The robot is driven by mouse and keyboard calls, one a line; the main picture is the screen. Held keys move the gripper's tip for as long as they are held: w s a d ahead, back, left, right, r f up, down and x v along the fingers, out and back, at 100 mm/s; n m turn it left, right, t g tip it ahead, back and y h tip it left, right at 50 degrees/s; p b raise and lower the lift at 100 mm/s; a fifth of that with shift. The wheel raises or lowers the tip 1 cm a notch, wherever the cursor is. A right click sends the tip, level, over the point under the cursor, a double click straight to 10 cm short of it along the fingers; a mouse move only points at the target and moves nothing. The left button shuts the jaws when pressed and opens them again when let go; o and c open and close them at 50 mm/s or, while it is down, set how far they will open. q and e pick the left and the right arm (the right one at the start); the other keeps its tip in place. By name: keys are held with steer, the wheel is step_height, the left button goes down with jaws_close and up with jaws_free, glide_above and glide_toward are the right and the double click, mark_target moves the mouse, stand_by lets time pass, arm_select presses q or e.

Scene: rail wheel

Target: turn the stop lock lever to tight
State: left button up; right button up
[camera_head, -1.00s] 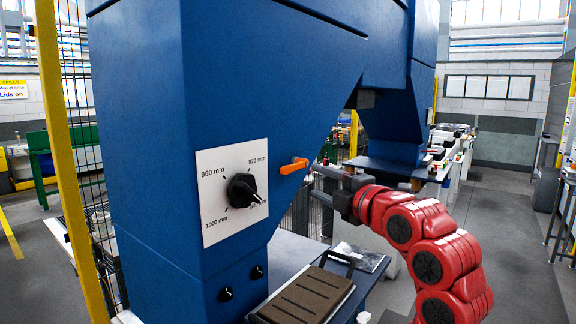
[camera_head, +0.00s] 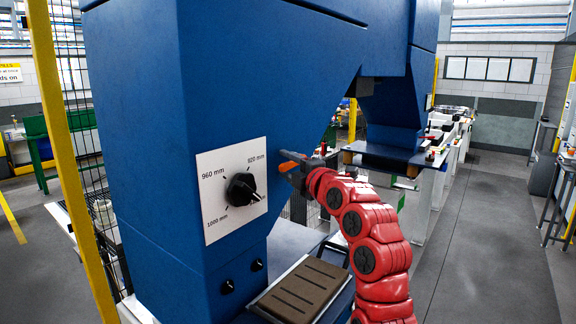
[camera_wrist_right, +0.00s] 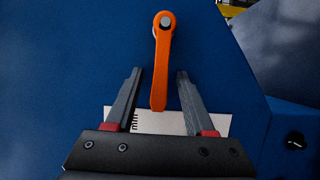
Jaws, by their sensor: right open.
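The orange stop lock lever (camera_head: 290,160) sits on the blue machine face, right of the white dial plate. In the right wrist view the lever (camera_wrist_right: 161,65) runs from its round pivot at the top down toward the plate. My right gripper (camera_head: 291,170) is at the lever in the head view. In the wrist view the right gripper (camera_wrist_right: 159,72) is open, with one finger on each side of the lever's lower end and visible gaps between. The lever's tight and loose marks cannot be seen. My left gripper is not in view.
The white dial plate (camera_head: 218,215) carries a black knob (camera_head: 242,189) with millimetre marks. Two small black knobs (camera_head: 227,287) are below it. A brown slotted pad (camera_head: 303,290) lies on the bench below. A yellow post (camera_head: 62,150) and mesh fence stand at left.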

jaws_close()
stand_by(1.3)
